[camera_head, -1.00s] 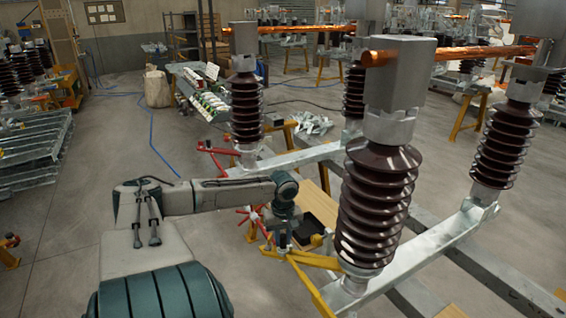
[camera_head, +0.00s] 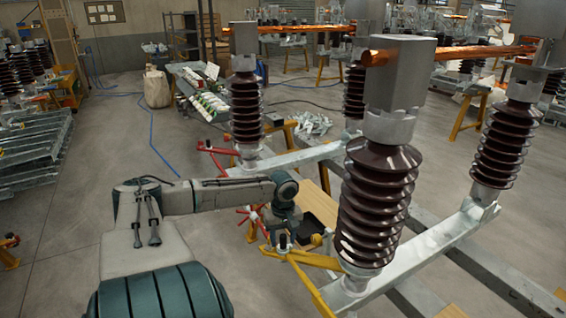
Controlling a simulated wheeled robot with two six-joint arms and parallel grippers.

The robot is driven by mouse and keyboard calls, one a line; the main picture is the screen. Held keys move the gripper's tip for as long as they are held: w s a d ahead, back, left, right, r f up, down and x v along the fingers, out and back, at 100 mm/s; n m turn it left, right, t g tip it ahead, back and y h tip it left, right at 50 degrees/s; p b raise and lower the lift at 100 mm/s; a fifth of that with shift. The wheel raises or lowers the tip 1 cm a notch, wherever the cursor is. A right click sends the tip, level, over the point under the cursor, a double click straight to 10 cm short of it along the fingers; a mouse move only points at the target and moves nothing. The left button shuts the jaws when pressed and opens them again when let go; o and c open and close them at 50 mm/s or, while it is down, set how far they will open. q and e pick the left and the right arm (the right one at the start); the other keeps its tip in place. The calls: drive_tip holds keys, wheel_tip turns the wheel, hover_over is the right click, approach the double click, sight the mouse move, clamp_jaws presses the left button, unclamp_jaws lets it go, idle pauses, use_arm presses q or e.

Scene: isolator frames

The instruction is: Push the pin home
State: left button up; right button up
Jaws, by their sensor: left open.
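My left arm reaches in from the left, and its gripper (camera_head: 283,241) points down over a yellow bracket (camera_head: 318,261) at the foot of the nearest brown ribbed insulator (camera_head: 377,205). The gripper is open; its fingertips are small and partly lost against the bracket. A small yellow knob (camera_head: 316,240) shows just right of the gripper, apart from it in the picture. I cannot make out the pin for certain, nor whether the gripper touches anything. My right gripper is not in view.
A red star-shaped handle (camera_head: 249,215) is left of the gripper. Grey metal beams (camera_head: 432,243) carry the insulators, with a copper bar (camera_head: 450,53) across the top. A wooden board and dark tray (camera_head: 318,208) lie behind the gripper.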

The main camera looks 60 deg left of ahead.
use_arm(q)
drive_tip(key=shift+a+r, duration=0.1)
drive_tip(key=shift+r, duration=0.35)
wheel_tip(320, 180, up, 8)
drive_tip(key=p, duration=0.4)
drive_tip(key=shift+r+p, duration=0.2)
drive_tip(key=shift+p, duration=0.2)
drive_tip(key=shift+r+p, duration=0.65)
